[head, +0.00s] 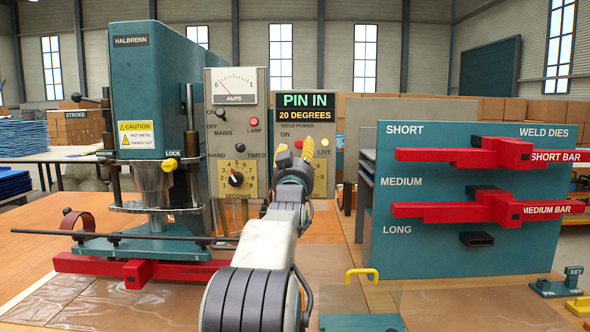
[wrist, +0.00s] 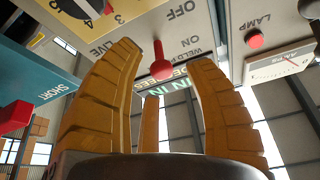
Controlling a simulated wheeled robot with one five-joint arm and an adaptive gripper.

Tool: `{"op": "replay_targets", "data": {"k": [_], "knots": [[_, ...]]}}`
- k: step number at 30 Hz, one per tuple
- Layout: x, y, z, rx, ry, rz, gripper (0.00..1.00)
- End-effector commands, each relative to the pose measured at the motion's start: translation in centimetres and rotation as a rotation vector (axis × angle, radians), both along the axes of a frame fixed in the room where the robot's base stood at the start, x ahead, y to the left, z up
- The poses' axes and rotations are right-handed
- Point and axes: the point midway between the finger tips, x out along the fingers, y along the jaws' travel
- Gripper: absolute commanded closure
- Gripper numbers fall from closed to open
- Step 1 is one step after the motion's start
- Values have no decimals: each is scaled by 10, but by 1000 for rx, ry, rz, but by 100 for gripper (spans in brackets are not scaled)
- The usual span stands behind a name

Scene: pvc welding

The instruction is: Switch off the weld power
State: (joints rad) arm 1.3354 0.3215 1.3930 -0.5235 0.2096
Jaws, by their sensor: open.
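The weld power panel (head: 324,184) stands at the middle of the bench, under the green "PIN IN" sign (head: 309,101). My gripper (head: 301,153) is in front of it and hides part of its face. Its yellow fingers (wrist: 163,65) are open. In the wrist view, which looks upside down, a red-tipped toggle lever (wrist: 160,66) shows between the fingers. Its knob points toward the ON and WELD POWER lettering, away from OFF. In the head view, a bit of red (head: 298,143) shows beside the fingers. I cannot tell whether a finger touches the lever.
Left is the timer box (head: 223,189) with MAINS switch, red lamp and seconds dial. Beyond it stands the teal welding press (head: 157,75); a red long bar (head: 133,271) lies at its base. Right, the weld dies rack (head: 420,250) holds two red bars. A yellow-handled item (head: 362,320) is in front.

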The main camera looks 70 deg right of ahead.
Motion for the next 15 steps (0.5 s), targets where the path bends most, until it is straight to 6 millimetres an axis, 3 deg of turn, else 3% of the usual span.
{"op": "replay_targets", "data": {"k": [15], "knots": [[-12,52,-20,-1,0,1,52]]}}
